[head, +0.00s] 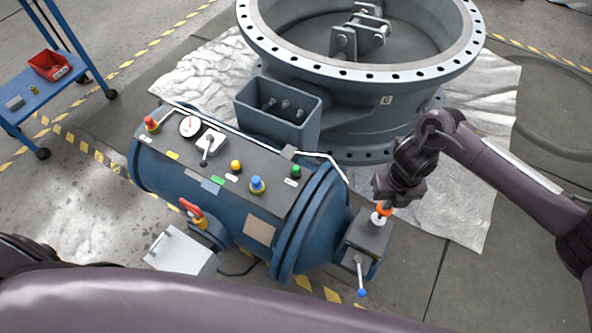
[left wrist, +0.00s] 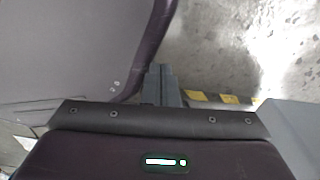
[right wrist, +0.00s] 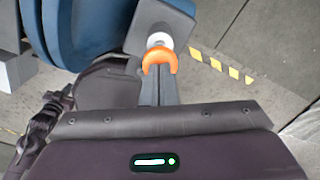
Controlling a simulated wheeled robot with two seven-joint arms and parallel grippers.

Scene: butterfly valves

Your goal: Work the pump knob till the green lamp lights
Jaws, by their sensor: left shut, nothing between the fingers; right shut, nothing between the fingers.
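The orange knob (head: 384,209) sits on a white collar on top of the grey box (head: 372,235) at the right end of the blue tank. In the right wrist view the knob (right wrist: 157,55) shows as an orange arc at my right fingertips (right wrist: 158,78). My right gripper (head: 382,199) is shut with nothing between its fingers, right above or against the knob; I cannot tell whether it touches. The green lamp (head: 296,171) on the tank's panel looks dark green. My left gripper (left wrist: 160,80) is shut and empty, over the floor.
The panel (head: 235,176) also bears a gauge (head: 190,126), a lever switch (head: 209,146) and red, yellow and blue fittings. A blue-tipped lever (head: 361,278) hangs from the end box. A large flanged valve body (head: 350,110) stands behind. A blue cart (head: 50,90) stands left.

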